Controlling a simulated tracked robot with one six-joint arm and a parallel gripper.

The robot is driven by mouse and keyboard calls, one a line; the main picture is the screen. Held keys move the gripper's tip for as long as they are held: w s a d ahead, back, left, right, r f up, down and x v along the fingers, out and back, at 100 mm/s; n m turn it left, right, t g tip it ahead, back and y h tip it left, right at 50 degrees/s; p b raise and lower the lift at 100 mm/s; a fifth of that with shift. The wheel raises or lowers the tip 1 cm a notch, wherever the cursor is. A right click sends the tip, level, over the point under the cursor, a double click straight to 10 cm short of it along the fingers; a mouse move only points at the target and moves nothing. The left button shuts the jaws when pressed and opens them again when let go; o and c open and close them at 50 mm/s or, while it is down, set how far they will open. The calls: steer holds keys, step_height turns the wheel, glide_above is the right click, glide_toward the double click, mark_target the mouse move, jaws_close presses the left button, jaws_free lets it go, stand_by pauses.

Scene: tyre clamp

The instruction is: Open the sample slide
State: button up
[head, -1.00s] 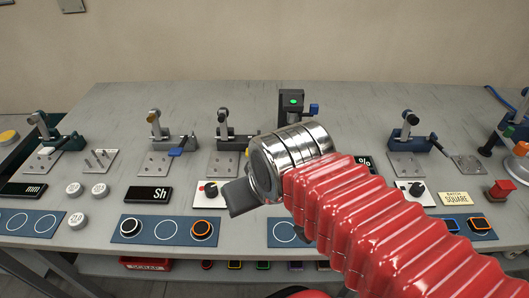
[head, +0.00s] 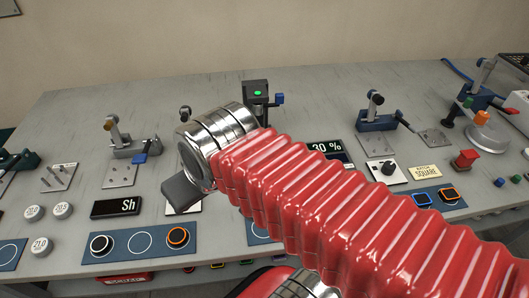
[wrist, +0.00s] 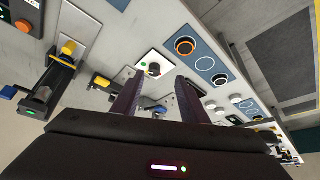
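A black unit with a green lamp (head: 257,93) and a blue lever stands at the back middle of the bench in the head view. In the wrist view a similar black unit (wrist: 47,88), with a green lamp, a blue lever and a yellow handle (wrist: 68,48), lies at the left. I cannot tell for certain which part is the sample slide. My gripper (wrist: 156,82) is open and empty; its two dark fingers stand apart, to the right of the black unit in the wrist view. In the head view my gripper (head: 182,193) is partly hidden behind my wrist.
A white plate with a black knob (wrist: 154,69) shows between the fingers. Lever clamps stand on the bench (head: 65,110), one at the right (head: 376,115). A blue mat (head: 139,242) holds ringed discs in front. A red button (head: 466,158) is at the right.

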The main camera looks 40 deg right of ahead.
steer(key=w+d+f+m, duration=0.1)
steer(key=w+d, duration=0.1)
steer(key=d, duration=1)
steer(key=w+d+f+m+g+h, duration=0.1)
steer(key=w+d+m, duration=0.1)
steer(key=d, duration=1.1)
steer(key=shift+w+f, duration=0.25)
steer(key=shift+w, duration=0.05)
steer(key=x, duration=1.3)
steer(key=shift+d+f, duration=0.15)
steer(key=shift+f, duration=0.3)
jaws_close()
